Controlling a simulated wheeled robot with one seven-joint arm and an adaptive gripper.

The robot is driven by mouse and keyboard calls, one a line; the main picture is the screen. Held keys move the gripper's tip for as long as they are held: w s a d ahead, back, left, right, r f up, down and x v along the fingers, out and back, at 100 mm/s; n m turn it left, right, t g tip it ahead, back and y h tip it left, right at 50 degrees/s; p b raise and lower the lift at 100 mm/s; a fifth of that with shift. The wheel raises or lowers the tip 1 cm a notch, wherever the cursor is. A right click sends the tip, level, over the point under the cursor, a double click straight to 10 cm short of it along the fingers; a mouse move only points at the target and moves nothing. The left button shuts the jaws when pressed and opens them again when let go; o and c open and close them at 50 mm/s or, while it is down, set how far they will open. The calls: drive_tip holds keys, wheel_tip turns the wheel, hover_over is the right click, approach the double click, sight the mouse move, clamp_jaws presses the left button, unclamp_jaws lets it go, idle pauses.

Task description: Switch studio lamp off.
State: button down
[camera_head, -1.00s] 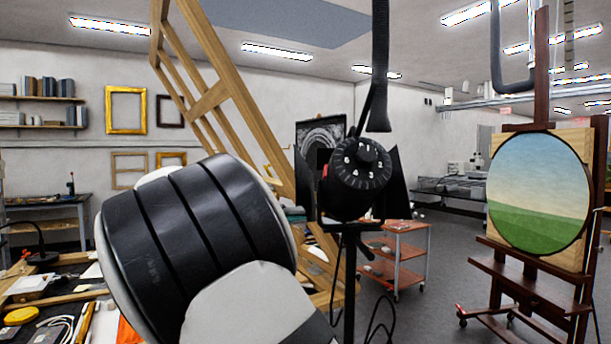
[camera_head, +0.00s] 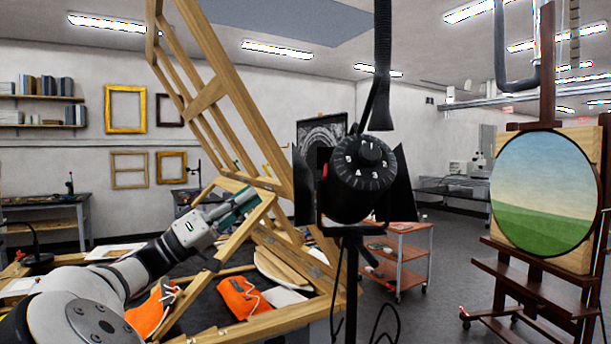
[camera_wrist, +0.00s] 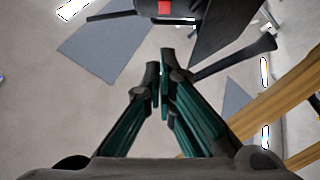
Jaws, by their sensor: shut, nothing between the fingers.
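Whether the lamp is lit cannot be told.
A slanted wooden frame (camera_head: 230,95) rises behind my gripper, close to the arm. A worktable with orange cloths (camera_head: 243,298) lies below. A red trolley (camera_head: 402,262) stands behind the lamp. An easel with a round landscape (camera_head: 542,190) stands at right, with open floor between.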

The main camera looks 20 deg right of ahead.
sight(325, 172)
drive_tip(key=s+d+f+p+x, duration=0.1)
drive_tip(key=f+p+x, duration=0.1)
drive_tip(key=x, duration=1.1)
drive_tip(key=shift+s+d+p, duration=0.15)
drive_tip(key=shift+s+p, duration=0.15)
drive_tip(key=shift+p, duration=0.5)
drive_tip(key=shift+f, duration=0.1)
